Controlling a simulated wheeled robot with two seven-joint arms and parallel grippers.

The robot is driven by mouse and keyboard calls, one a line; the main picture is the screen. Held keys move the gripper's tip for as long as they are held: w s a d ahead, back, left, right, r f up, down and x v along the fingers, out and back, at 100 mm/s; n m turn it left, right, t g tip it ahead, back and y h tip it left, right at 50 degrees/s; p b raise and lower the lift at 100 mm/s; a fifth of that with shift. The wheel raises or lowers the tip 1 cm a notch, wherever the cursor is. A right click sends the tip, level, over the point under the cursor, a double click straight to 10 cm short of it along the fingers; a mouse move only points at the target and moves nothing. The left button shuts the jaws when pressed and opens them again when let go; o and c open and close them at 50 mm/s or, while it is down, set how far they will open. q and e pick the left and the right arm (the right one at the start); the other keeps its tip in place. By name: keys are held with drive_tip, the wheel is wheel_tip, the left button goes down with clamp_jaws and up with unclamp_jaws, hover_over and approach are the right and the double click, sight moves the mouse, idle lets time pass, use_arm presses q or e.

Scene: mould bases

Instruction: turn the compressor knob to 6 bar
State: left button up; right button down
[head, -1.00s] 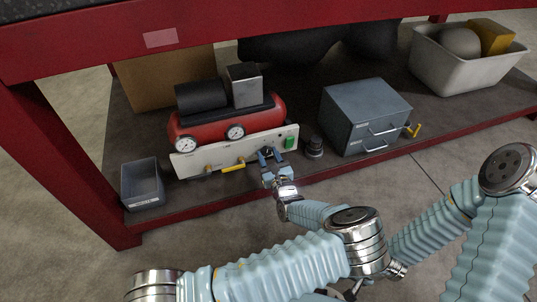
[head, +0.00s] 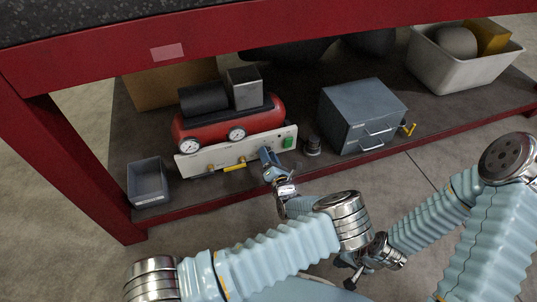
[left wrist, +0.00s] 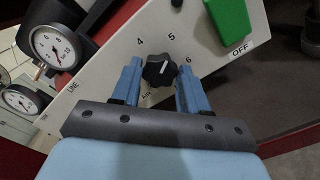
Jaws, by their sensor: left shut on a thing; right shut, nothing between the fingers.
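The compressor (head: 232,122) is red with a white front panel (head: 203,160), standing on the lower shelf. In the left wrist view its black knob (left wrist: 159,71) sits between the blue fingers of my left gripper (left wrist: 157,85), which is shut on it. The numbers 4, 5 and 6 are printed around the knob. A white mark shows on the knob face, but its exact reading is hard to tell. In the head view my left gripper (head: 268,158) hides the knob. My right gripper (head: 352,279) is low in the head view, shut, empty and away from the panel.
A green switch (left wrist: 229,18) marked OFF is close beside the knob. Two gauges (head: 189,146) (head: 237,134) and a yellow lever (head: 235,167) are on the compressor. A grey bin (head: 148,182), a dark round object (head: 312,145) and a grey metal box (head: 362,115) stand nearby. The red table edge overhangs.

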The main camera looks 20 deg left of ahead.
use_arm(q)
drive_tip(key=m, duration=1.1)
drive_tip(key=shift+f+p, duration=0.1)
drive_tip(key=shift+p, duration=0.3)
drive_tip(key=shift+m, duration=0.5)
drive_tip(key=o, duration=1.1)
drive_tip(key=shift+c, duration=0.2)
drive_tip(key=v, duration=1.3)
drive_tip(key=shift+s+d, duration=0.3)
